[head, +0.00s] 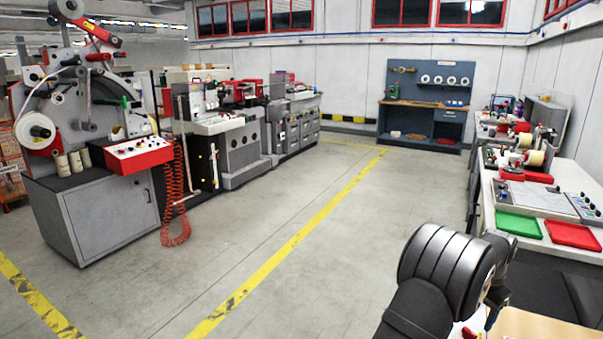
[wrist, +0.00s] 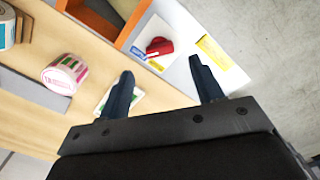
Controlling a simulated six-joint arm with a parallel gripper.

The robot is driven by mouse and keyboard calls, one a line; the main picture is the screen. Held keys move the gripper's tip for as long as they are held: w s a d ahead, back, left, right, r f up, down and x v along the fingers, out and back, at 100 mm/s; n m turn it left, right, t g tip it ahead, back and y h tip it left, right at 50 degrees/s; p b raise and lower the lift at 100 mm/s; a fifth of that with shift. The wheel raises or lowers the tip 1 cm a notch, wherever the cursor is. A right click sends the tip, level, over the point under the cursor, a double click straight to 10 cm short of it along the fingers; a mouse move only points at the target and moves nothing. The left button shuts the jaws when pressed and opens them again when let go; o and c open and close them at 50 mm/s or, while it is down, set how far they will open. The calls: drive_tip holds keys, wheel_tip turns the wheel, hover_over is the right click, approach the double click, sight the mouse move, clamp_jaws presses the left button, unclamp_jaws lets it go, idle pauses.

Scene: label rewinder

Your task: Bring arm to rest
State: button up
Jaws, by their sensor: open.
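My arm (head: 440,270) is folded at the lower right of the head view, black and rounded, in front of the bench on the right. My gripper (wrist: 160,85) shows in the wrist view with two dark fingers spread well apart and nothing held between them. The fingers point over a wooden surface (wrist: 85,25) and a white panel. In the head view the gripper's fingers are mostly hidden behind the arm and cut off by the frame edge.
In the wrist view a label roll (wrist: 65,73) lies left of the fingers, and a red object (wrist: 159,46) sits on the white panel beyond them. The head view shows a green tray (head: 518,224), a red tray (head: 572,234), a rewinding machine (head: 105,215) at left, and open floor between.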

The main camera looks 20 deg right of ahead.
sight(470, 331)
wheel_tip(470, 331, down, 6)
drive_tip(key=shift+r, duration=0.1)
idle(0.4)
wheel_tip(470, 331, up, 18)
drive_tip(key=f, duration=0.1)
wheel_tip(470, 331, down, 17)
drive_tip(key=shift+f, duration=0.1)
drive_tip(key=shift+n, duration=0.9)
drive_tip(key=n, duration=0.4)
drive_tip(key=shift+n, duration=0.4)
drive_tip(key=shift+r+n, duration=0.35)
drive_tip(key=shift+n, duration=0.05)
wheel_tip(470, 331, up, 12)
drive_tip(key=shift+r, duration=0.25)
